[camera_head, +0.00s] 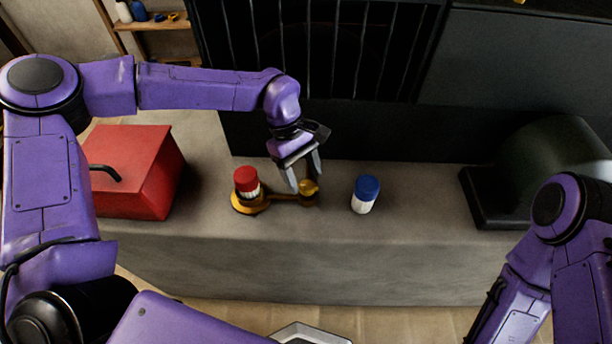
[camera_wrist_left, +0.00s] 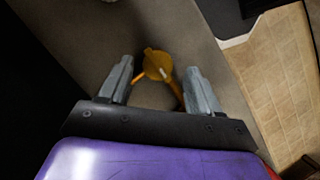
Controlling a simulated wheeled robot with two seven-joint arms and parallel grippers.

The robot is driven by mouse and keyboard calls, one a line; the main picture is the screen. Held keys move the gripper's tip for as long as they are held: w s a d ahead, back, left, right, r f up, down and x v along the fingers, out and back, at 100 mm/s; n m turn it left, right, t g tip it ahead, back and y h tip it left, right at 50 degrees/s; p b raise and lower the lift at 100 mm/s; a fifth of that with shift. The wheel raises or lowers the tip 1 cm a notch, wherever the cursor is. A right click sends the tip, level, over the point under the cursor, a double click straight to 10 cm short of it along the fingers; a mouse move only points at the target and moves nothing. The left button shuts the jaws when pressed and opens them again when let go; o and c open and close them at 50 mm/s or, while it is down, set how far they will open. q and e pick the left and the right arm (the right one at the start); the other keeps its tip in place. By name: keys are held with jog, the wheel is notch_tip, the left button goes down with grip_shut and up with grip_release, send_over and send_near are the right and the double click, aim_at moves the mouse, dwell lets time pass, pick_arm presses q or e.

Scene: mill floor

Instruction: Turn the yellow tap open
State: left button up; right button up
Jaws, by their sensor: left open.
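The yellow tap (camera_head: 309,189) stands on the grey counter, with a round yellow top and a thin yellow bar running left toward a yellow base. My left gripper (camera_head: 304,176) is open above the tap, its fingers pointing down on either side of the round top. In the left wrist view the tap's round top (camera_wrist_left: 156,63) sits between the two open fingertips (camera_wrist_left: 160,68), and the bar runs back toward the gripper. I cannot tell whether a finger touches the tap. My right arm shows at the right edge; its gripper is out of view.
A white jar with a red lid (camera_head: 246,180) stands at the yellow base, left of the tap. A white jar with a blue lid (camera_head: 366,193) stands to the right. A red box (camera_head: 135,170) is at the left; a dark green rounded machine (camera_head: 550,150) is at the right. Dark bars (camera_head: 320,50) rise behind.

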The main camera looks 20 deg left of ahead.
pick_arm(q)
jog(key=shift+w+x, duration=0.2)
jog(key=shift+x, duration=0.95)
jog(key=shift+s, duration=0.1)
jog(key=c, duration=1)
